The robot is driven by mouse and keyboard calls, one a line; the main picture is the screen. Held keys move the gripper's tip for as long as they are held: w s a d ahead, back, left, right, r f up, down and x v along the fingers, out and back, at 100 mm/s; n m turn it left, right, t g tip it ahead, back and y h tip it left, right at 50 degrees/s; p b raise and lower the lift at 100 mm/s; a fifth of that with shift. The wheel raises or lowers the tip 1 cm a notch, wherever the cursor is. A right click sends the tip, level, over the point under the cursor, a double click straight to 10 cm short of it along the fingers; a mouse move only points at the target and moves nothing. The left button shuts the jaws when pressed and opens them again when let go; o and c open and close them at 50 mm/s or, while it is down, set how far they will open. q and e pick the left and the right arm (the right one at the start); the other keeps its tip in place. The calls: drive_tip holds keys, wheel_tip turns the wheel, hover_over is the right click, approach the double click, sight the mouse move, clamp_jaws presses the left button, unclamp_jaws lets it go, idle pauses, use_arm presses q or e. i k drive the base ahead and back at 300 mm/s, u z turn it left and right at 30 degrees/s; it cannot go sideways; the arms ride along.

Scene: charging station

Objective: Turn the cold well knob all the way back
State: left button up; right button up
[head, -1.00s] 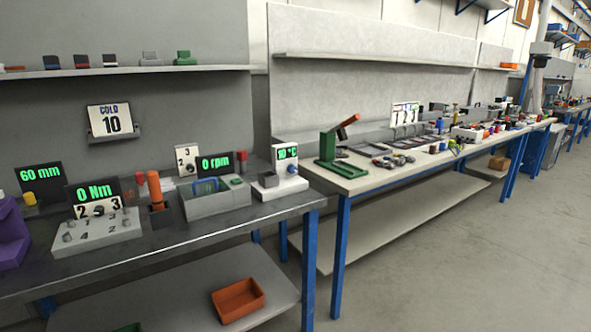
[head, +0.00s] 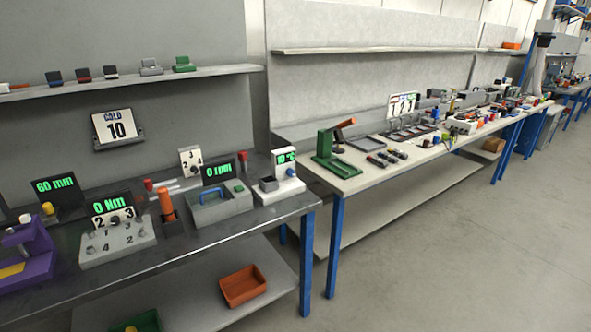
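The cold well (head: 283,190) is a white unit at the right end of the near dark bench. It has a dark square well block (head: 268,184) at its front left. Its upright part carries a green display (head: 285,158) that seems to read 10 °C. A small blue knob (head: 291,172) sits on its front face below the display. The knob's exact angle is too small to tell. A card on the wall behind the bench, reading COLD 10 (head: 116,127), hangs to the left. Neither of my grippers is in view.
To the left of the cold well stand a grey unit with a blue handle (head: 212,193), an orange-handled tool (head: 166,204), a white knob panel (head: 117,240) and a purple device (head: 28,262). An orange bin (head: 243,285) lies on the lower shelf. The floor at right is clear.

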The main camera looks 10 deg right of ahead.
sight(290, 172)
drive_tip(key=z, duration=0.55)
drive_tip(key=k, duration=0.65)
drive_tip(key=z, duration=1.05)
drive_tip(key=i, duration=1.05)
drive_tip(key=z, duration=0.6)
drive_tip(key=i, duration=1.85)
drive_tip(key=u, duration=0.75)
drive_tip(key=i, duration=0.9)
drive_tip(key=u, duration=1.5)
drive_tip(key=i, duration=0.65)
drive_tip(key=u, duration=0.55)
